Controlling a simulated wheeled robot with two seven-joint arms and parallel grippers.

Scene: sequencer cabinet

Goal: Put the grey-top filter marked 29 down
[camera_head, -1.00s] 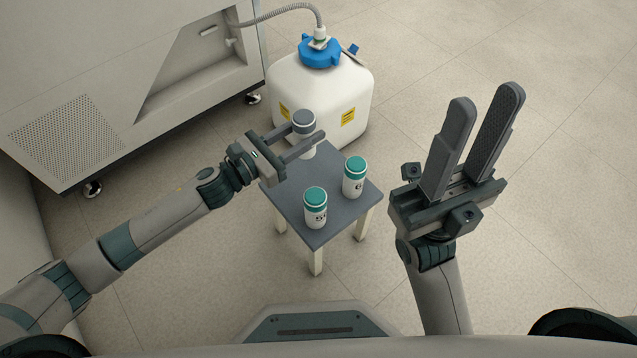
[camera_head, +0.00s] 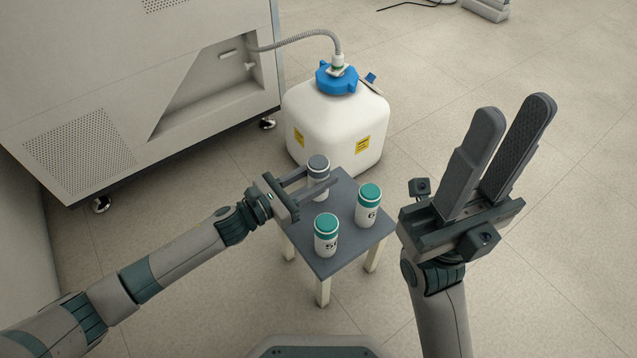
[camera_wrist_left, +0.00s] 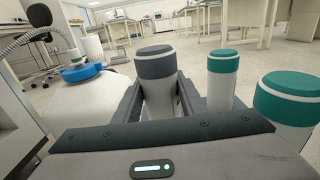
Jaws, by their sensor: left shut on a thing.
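The grey-top filter (camera_head: 318,164) is a white cylinder with a grey cap, upright at the far corner of the small grey table (camera_head: 328,266). My left gripper (camera_head: 318,184) is shut on it, one finger on each side of its body. In the left wrist view the filter (camera_wrist_left: 158,95) stands between the fingers. Its number is not readable, and its base is hidden, so I cannot tell whether it touches the tabletop. My right gripper (camera_head: 514,118) is open and empty, raised to the right of the table.
Two teal-top filters stand on the table: one (camera_head: 326,236) near the front, one (camera_head: 368,207) on the right. A white container (camera_head: 335,125) with a blue cap and hose stands just behind the table. The cabinet (camera_head: 110,90) is at the left.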

